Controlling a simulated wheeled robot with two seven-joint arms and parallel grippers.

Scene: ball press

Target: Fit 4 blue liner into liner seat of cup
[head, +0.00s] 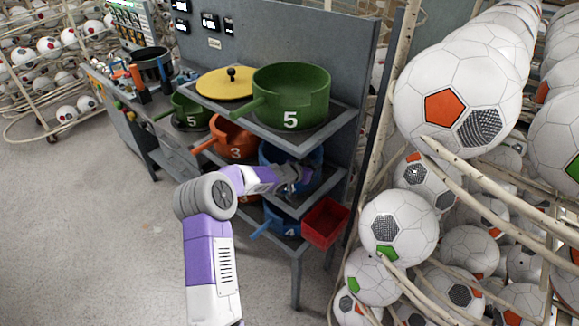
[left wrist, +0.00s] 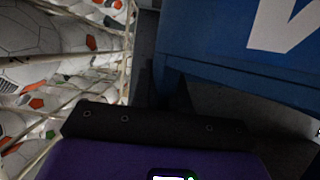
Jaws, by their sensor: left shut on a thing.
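A large blue vessel (head: 268,153), which looks like the blue liner, is on the middle shelf of the grey rack, partly hidden by the shelf above and by my arm. My left gripper (head: 306,178) reaches into the rack at its front right side and is shut on it; the fingertips are hard to see. The left wrist view shows a blue wall (left wrist: 220,50) close up with part of a white number. A second blue vessel (head: 273,222), marked 4 and with a handle, sits on the lower shelf. Which one is the cup is unclear. My right gripper is out of view.
A green pot (head: 315,85) marked 5 and a yellow lid (head: 222,84) stand on the top shelf. An orange pot (head: 222,138) marked 3 is left of my gripper. A red bin (head: 325,222) is lower right. Ball racks crowd the right; the left floor is clear.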

